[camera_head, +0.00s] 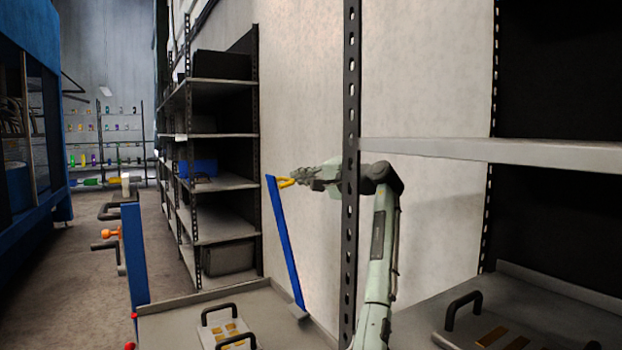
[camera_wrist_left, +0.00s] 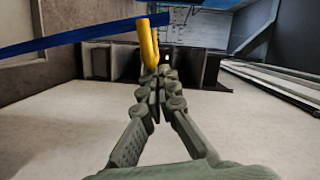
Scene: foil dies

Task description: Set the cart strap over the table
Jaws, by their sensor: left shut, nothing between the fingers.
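My left gripper (camera_head: 299,179) is shut with nothing between its fingers. Its tips are close to a yellow piece (camera_head: 286,183) at the top of a slanting blue bar (camera_head: 285,240). In the left wrist view the shut fingertips (camera_wrist_left: 156,75) lie just below the yellow piece (camera_wrist_left: 149,42), which looks like a narrow loop crossing the blue bar (camera_wrist_left: 80,36). I cannot tell whether fingers and loop touch, or which piece is the strap. A grey table-like surface (camera_head: 170,327) is below, at the bar's foot. My right gripper is not in view.
A dark upright rack post (camera_head: 350,80) stands in front of my left arm. Shelves (camera_head: 222,185) stand behind, and a second blue post (camera_head: 134,255) is at left. A handled plate (camera_head: 226,328) lies on the grey surface. A grey shelf (camera_head: 490,152) is at right.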

